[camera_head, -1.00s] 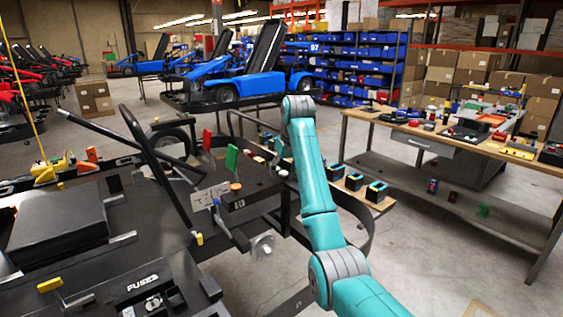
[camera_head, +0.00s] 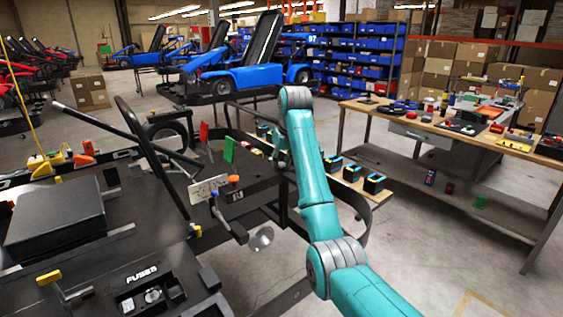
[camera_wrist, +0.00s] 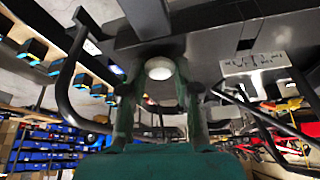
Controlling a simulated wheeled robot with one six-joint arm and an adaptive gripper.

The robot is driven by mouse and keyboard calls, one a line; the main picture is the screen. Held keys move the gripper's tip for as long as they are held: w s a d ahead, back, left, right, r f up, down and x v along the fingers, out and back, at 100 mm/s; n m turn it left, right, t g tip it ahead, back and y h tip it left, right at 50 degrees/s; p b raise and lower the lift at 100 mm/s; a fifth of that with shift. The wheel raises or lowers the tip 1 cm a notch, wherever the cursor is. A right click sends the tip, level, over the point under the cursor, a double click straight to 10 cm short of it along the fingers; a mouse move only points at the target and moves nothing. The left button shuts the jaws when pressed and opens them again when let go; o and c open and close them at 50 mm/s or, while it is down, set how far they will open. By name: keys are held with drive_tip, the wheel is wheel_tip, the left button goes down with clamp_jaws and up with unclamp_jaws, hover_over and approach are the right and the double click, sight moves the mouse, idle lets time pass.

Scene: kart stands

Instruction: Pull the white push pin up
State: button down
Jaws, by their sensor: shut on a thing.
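In the wrist view, the white push pin (camera_wrist: 159,68) shows as a pale round disc between the fingers of my gripper (camera_wrist: 159,92). The fingers stand on both sides of it, shut on it. The pin is close under a dark metal part of the kart frame (camera_wrist: 205,50). How far the pin is out of its seat cannot be told.
A black curved bar (camera_head: 155,165) rises on the left. A wooden workbench (camera_head: 415,122) stands at right, with open floor before it.

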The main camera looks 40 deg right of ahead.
drive_tip(key=shift+r, duration=0.45)
drive_tip(key=c, duration=0.8)
unclamp_jaws()
drive_tip(key=shift+o, duration=0.2)
